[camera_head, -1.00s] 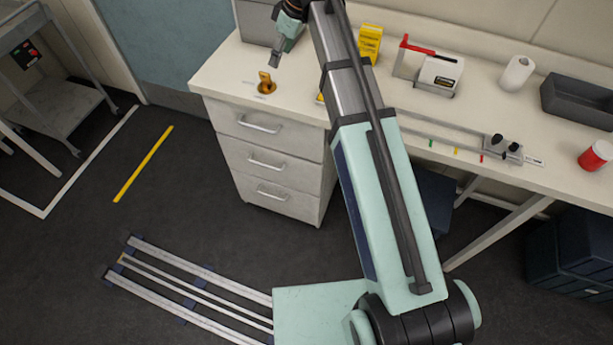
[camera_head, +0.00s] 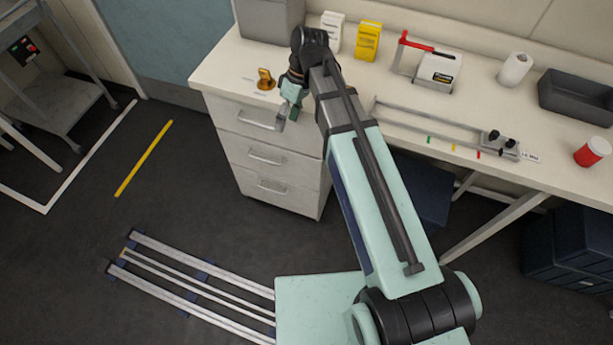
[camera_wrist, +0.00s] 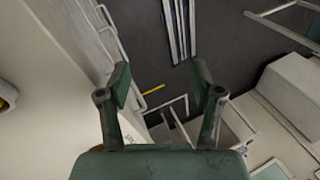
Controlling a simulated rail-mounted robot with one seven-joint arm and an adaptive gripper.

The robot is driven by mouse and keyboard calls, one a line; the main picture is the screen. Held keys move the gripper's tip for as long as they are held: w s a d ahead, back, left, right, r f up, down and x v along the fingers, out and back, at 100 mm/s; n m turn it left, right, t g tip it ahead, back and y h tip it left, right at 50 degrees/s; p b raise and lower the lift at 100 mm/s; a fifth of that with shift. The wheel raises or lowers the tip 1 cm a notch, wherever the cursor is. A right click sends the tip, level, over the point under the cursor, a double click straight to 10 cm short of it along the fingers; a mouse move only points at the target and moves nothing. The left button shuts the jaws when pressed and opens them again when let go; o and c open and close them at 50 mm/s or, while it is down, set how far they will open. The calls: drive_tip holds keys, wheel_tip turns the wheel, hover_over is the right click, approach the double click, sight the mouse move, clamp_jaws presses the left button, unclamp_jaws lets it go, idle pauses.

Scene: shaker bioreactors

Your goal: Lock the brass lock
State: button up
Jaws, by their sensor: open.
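The brass lock (camera_head: 265,79) is a small golden piece standing on the white counter, near its front left corner above the drawers. My gripper (camera_head: 288,118) is to the right of the lock and nearer the front, at the counter's front edge by the top drawer. It is apart from the lock. In the wrist view its two fingers are spread with nothing between them (camera_wrist: 162,80). A yellowish piece (camera_wrist: 5,100) is cut off at the left edge there; I cannot tell whether it is the lock.
A white box (camera_head: 332,32), a yellow box (camera_head: 367,41) and a device with a red lever (camera_head: 436,70) stand behind on the counter. A metal rail with black knobs (camera_head: 499,146) lies to the right. The drawer unit (camera_head: 268,158) is below.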

drive_tip(key=s+f+m+g+b, duration=0.1)
drive_tip(key=s+f, duration=0.5)
drive_tip(key=f, duration=0.4)
drive_tip(key=s+f+m+g+b, duration=0.15)
drive_tip(key=s+f, duration=0.35)
drive_tip(key=f, duration=0.5)
drive_tip(key=s+d+f+m+h+p, duration=0.1)
drive_tip(key=s+d+f+m, duration=0.3)
drive_tip(key=s+d+f, duration=0.5)
drive_tip(key=s+d+f+m+g+h, duration=0.1)
drive_tip(key=s+d+f+m, duration=0.3)
drive_tip(key=s+d+f, duration=0.5)
drive_tip(key=s+f+h, duration=0.1)
drive_tip(key=s+f, duration=0.1)
drive_tip(key=s, duration=0.4)
drive_tip(key=shift+s+d+f+p, duration=0.15)
drive_tip(key=shift+f+p, duration=0.2)
drive_tip(key=shift+f, duration=0.05)
